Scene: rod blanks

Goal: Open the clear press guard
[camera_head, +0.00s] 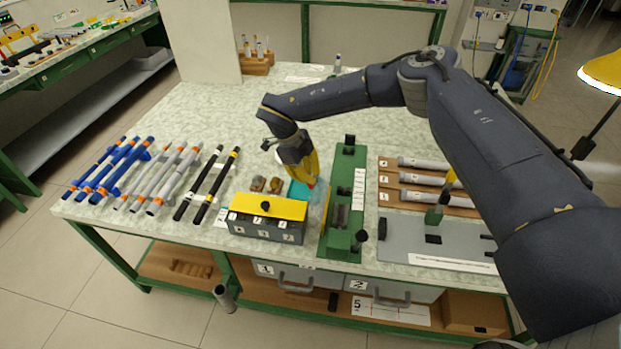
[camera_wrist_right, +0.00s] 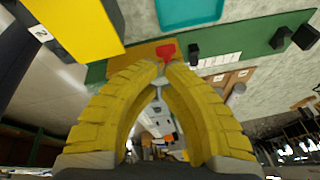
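The green press (camera_head: 345,200) stands near the table's front edge, with dark blocks and a lever with a black knob on it. The clear guard is hard to make out; a faint see-through panel seems to lie at the press's left side. My right gripper (camera_head: 311,181) points down beside the press. My left gripper is not in view.
A grey box with a yellow top (camera_head: 268,207) and a teal tray (camera_head: 299,190) are left of the press. Blue, grey and black rods (camera_head: 208,185) lie farther left. A rack of grey rods (camera_head: 424,179) and a grey plate (camera_head: 400,228) are to the right. The back table is mostly clear.

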